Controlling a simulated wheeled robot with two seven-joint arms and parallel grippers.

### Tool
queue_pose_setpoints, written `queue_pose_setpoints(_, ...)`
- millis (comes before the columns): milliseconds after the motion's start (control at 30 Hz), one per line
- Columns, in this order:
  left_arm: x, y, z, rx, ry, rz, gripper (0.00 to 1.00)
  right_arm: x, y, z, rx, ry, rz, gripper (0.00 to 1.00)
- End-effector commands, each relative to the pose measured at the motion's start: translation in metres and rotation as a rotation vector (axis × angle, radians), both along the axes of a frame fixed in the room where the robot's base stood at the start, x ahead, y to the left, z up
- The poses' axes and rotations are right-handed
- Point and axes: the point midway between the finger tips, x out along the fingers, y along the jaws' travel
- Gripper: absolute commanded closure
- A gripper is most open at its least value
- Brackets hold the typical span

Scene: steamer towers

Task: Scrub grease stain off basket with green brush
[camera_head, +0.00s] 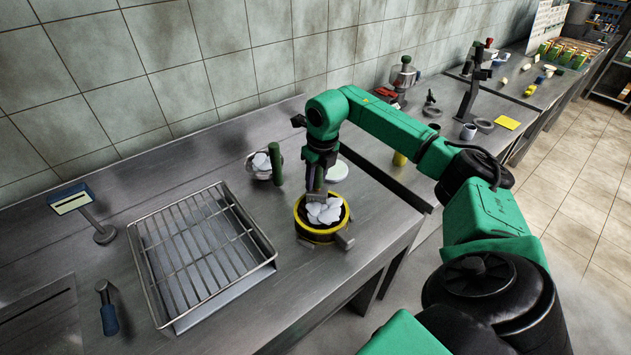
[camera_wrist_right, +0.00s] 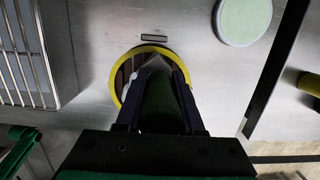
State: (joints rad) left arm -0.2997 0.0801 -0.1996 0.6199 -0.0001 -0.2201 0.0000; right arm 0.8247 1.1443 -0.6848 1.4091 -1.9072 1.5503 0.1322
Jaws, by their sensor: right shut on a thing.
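A round dark basket with a yellow rim (camera_head: 312,236) stands on the steel counter and holds several white pieces. Its rim also shows in the right wrist view (camera_wrist_right: 146,49). My right gripper (camera_head: 315,178) points down above the basket. In the right wrist view it (camera_wrist_right: 158,75) is shut on the dark green brush (camera_wrist_right: 160,105). The brush's lower end (camera_head: 317,197) is just above the white pieces; I cannot tell whether it touches them or the basket. I cannot make out a grease stain. My left gripper is not in view.
A wire rack tray (camera_head: 205,255) lies left of the basket. Behind are a bowl of white pieces (camera_head: 258,172), an upright dark green cylinder (camera_head: 275,163) and a pale green disc (camera_head: 337,171). The counter's front edge is close on the right. A blue-handled tool (camera_head: 108,318) lies at left.

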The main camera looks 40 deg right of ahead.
Motion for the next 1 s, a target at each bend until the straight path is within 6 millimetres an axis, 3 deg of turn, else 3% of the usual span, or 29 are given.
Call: queue_pose_setpoints(1000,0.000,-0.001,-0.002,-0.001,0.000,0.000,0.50,-0.025,0.026,-0.003,0.001,0.002,0.000,1.00)
